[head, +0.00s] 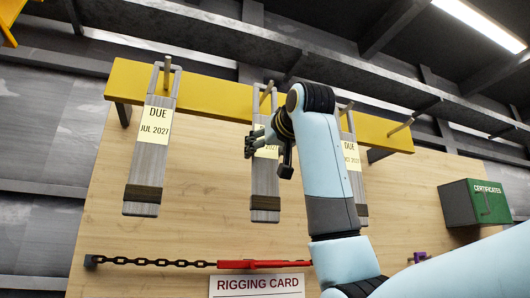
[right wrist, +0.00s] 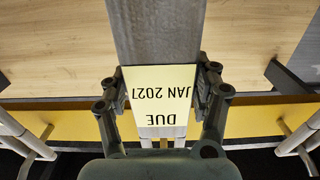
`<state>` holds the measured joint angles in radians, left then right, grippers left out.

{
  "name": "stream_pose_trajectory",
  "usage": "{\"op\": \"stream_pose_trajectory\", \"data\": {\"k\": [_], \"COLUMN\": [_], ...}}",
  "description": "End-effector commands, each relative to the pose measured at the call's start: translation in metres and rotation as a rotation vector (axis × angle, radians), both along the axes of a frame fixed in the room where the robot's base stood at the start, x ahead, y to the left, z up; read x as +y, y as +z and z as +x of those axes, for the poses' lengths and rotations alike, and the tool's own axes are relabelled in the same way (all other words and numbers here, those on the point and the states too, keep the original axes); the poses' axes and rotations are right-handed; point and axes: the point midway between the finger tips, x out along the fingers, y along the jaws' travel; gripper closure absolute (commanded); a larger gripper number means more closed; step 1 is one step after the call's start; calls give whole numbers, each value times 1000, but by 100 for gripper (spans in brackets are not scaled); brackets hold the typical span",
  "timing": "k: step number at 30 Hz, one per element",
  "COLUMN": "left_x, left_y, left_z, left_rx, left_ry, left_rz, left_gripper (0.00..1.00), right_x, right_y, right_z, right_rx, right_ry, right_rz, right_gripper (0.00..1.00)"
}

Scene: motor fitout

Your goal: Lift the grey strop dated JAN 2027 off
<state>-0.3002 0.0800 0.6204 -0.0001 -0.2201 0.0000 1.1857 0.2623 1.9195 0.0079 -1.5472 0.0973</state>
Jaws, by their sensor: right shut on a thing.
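The grey strop (head: 265,185) with the yellow tag hangs in the middle of the yellow rail in the head view, its tag partly covered by my right gripper (head: 254,143). In the right wrist view the strop (right wrist: 155,30) appears upside down, and its tag (right wrist: 158,98) reads DUE JAN 2027. My right gripper (right wrist: 160,78) is shut on this strop, with one finger on each side at the tag. The strop's upper loop is still around its peg (head: 267,91), as far as the head view shows. My left gripper is not in view.
A strop tagged JUL 2027 (head: 149,165) hangs at left; another strop (head: 353,160), partly behind my arm, hangs at right. The rail's far-right peg (head: 401,128) is empty. Below are a chain (head: 150,262) with a red part (head: 262,264), a rigging card (head: 256,285) and a green certificates box (head: 475,203).

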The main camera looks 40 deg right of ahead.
Motion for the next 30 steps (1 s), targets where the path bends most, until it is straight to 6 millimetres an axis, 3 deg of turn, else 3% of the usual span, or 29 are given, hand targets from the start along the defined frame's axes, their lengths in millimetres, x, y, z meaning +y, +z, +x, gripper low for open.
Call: {"op": "stream_pose_trajectory", "data": {"k": [9,25,30], "left_x": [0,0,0], "left_y": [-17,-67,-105], "left_z": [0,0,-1], "left_rx": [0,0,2], "left_ry": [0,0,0], "left_rz": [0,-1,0], "left_gripper": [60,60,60], "right_x": [1,30,29], "right_y": [33,30,25], "right_z": [-1,-123,-125], "right_rx": [-6,-11,-6], "right_ry": [2,2,0], "right_rz": [1,-1,5], "right_gripper": [88,88,88]}}
